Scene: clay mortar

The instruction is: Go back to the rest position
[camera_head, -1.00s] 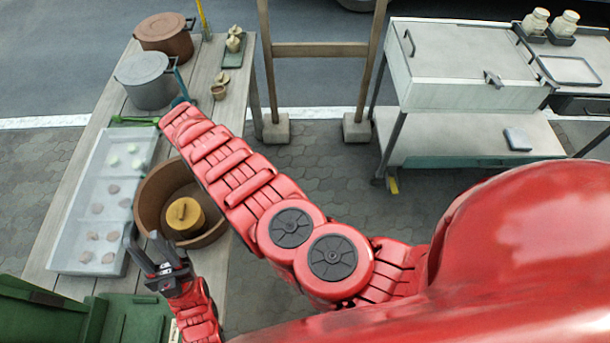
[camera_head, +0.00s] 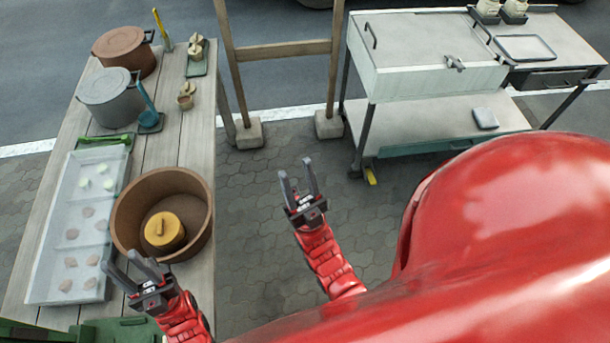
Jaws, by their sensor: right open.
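My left gripper (camera_head: 121,261) is at the lower left, in front of the wooden table's near part. Its two dark fingers stand apart with nothing between them, over or near the front corner of the white tray (camera_head: 45,270). My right gripper (camera_head: 296,172) is open and empty, fingers pointing away from me. It is above the paved floor, right of the table and clear of it. A large brown clay basin (camera_head: 125,215) with a yellow round lidded item (camera_head: 164,232) inside stands on the table. Neither gripper appears to hold it.
On the wooden table (camera_head: 190,145) stand a brown pot (camera_head: 122,54), a grey pot (camera_head: 108,98) and a blue ladle (camera_head: 148,108). A wooden frame (camera_head: 280,51) and a metal cart (camera_head: 430,90) stand further back. Paved floor (camera_head: 262,200) is free between table and cart.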

